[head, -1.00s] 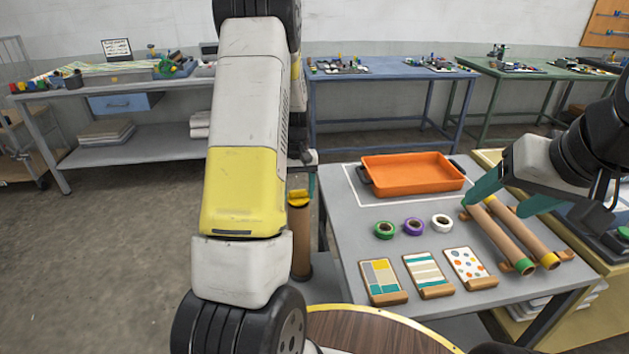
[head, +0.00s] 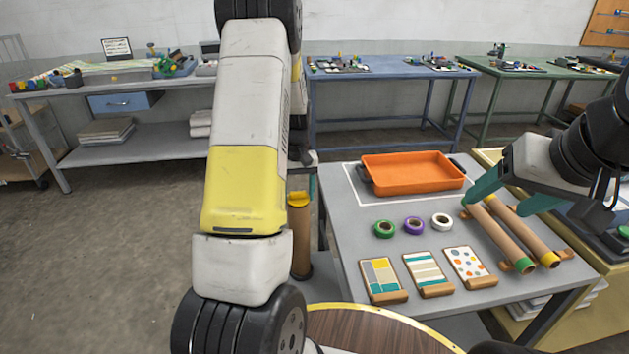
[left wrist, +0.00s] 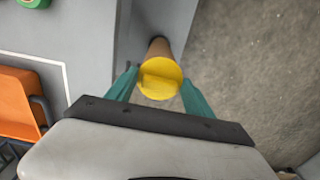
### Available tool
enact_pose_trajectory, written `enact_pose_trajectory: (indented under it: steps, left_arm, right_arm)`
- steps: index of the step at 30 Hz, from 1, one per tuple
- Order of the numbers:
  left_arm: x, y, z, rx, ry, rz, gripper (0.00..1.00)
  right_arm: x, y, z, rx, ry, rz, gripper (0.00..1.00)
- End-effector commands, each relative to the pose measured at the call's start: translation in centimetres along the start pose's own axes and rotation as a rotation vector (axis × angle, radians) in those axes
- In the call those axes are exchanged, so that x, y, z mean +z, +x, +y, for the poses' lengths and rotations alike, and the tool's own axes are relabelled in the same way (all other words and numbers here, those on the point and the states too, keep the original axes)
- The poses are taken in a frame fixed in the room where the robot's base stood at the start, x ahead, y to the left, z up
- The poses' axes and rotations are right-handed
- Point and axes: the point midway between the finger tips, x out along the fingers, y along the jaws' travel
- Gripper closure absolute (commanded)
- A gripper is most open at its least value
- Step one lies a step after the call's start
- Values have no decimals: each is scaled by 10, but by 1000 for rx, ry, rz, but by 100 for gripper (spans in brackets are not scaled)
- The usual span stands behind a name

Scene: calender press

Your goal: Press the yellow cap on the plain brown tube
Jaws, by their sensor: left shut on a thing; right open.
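The plain brown tube (head: 301,245) stands upright just left of the near table, with the yellow cap (head: 299,199) at its top. In the left wrist view, the yellow cap (left wrist: 160,80) lies between the teal fingers of my left gripper (left wrist: 158,82), which is shut on it. The tube (left wrist: 158,47) extends away beyond the cap. I cannot tell how deep the cap sits. In the head view my own arm hides most of the left gripper. My right gripper (head: 493,206) is open, at the far end of two tubes lying on the table.
The grey table (head: 350,225) holds an orange tray (head: 415,173), green, purple and white tape rolls, and several patterned cards on stands. The two lying tubes (head: 505,238) have green and yellow ends. A round wooden top (head: 365,335) is close in front. Floor at left is clear.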

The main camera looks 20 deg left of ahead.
Motion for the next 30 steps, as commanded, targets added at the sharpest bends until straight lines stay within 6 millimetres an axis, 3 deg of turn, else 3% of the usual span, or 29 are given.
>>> enact_pose_trajectory:
  steps: [26, 27, 30]
  left_arm:
    - [1, 7, 0, -1, 0, -2, 78]
    - [1, 7, 0, -1, 0, -3, 38]
    - [1, 8, 0, -2, 0, -4, 18]
  right_arm:
    - [0, 0, 0, 0, 0, 0, 34]
    - [0, 0, 0, 0, 0, 0, 34]
    - [0, 0, 0, 0, 0, 0, 34]
